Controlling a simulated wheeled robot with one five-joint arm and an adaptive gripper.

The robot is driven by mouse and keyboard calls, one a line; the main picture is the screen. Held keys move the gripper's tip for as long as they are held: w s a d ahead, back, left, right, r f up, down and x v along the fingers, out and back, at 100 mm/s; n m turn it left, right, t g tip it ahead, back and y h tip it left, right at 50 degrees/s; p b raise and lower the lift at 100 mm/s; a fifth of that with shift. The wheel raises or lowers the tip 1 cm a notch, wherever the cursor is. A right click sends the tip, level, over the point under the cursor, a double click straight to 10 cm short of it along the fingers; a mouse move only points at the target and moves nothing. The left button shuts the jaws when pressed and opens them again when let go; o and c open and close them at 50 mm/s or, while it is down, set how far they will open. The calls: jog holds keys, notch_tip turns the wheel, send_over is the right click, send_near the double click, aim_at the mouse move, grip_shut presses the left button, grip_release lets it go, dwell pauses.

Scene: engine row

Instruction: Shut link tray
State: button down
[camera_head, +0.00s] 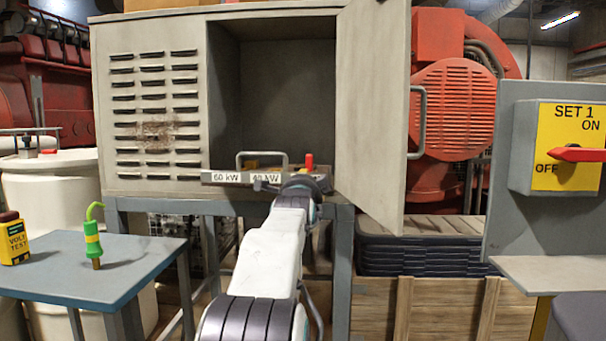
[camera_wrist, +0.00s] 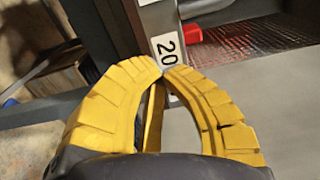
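The link tray (camera_head: 226,178) sticks out at the bottom of the open grey cabinet. Its front carries the labels "60 kW" and "40 kW", and a "20" label (camera_wrist: 165,46) shows in the wrist view. A grey loop handle (camera_head: 262,153) stands at the tray. A red piece (camera_head: 309,161) is upright at its right end, also seen in the wrist view (camera_wrist: 190,34). My gripper (camera_head: 293,186) is at the right part of the tray front, hiding some of it. In the wrist view its yellow fingertips (camera_wrist: 164,70) meet at the "20" label, with nothing seen held; contact is unclear.
The cabinet door (camera_head: 372,110) stands open to the right. A blue-grey table (camera_head: 140,265) at left bears a green tool (camera_head: 93,240) and a yellow volt tester (camera_head: 14,240). A switch panel (camera_head: 565,148) with a red handle stands right. Crates (camera_head: 420,245) stand below the door.

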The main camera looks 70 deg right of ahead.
jog(key=p+x, duration=0.2)
jog(key=x, duration=0.1)
jog(key=p+x, duration=0.3)
jog(key=x, duration=0.1)
jog(key=shift+w+d+r, duration=0.1)
jog(key=shift+d+r, duration=0.1)
jog(key=shift+p+x, duration=0.6)
jog(key=shift+x, duration=0.3)
jog(key=shift+f, duration=0.25)
